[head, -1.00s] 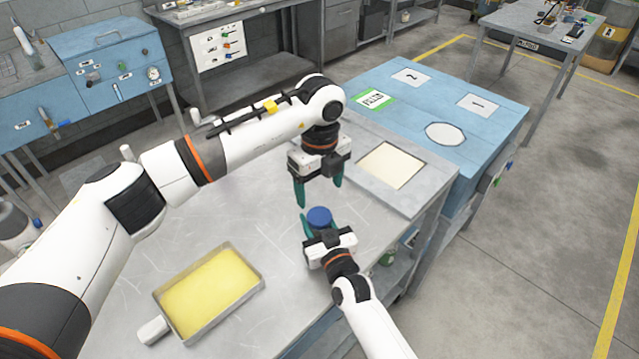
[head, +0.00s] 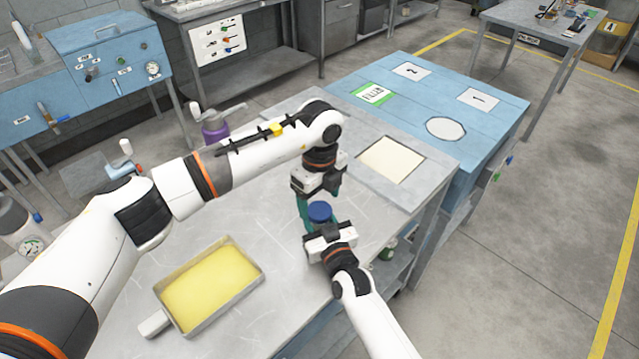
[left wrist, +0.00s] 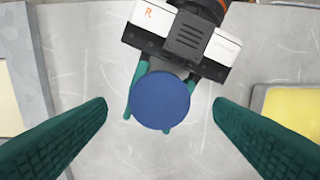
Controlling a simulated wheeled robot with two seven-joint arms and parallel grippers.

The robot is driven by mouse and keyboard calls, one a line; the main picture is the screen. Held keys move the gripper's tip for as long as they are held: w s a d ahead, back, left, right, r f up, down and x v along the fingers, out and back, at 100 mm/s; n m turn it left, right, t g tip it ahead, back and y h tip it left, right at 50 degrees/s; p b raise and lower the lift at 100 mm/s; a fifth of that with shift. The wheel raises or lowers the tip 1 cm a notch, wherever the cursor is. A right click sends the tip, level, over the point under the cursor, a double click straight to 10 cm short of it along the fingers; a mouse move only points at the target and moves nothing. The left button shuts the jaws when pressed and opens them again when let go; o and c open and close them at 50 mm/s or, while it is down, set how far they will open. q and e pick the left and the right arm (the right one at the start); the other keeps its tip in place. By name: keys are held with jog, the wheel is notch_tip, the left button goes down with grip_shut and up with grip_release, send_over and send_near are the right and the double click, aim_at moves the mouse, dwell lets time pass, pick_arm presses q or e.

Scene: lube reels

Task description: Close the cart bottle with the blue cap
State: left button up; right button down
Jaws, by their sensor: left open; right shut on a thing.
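The blue cap (head: 319,211) shows as a round blue disc at my right gripper, over the metal cart top. It also shows from above in the left wrist view (left wrist: 160,99), where it hides whatever is under it. My right gripper (head: 321,226) is shut, its green fingers around the thing beneath the cap; I cannot see the bottle's body. My left gripper (head: 320,203) points down over the cap, open. In the left wrist view its two green fingers (left wrist: 161,108) stand apart on either side of the cap, not touching it.
A tray of yellow liquid (head: 210,287) sits at the front left of the cart top (head: 250,215). A cream square pad (head: 390,160) lies at the back right. A blue bench with marked spots (head: 445,95) adjoins behind. A purple object (head: 215,130) stands behind my left arm.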

pick_arm(q)
jog(key=shift+f, duration=1.25)
jog(key=shift+c, duration=0.6)
jog(key=c, duration=0.9)
jog(key=m, duration=0.4)
jog(key=shift+m, duration=0.4)
jog(key=m, duration=1.5)
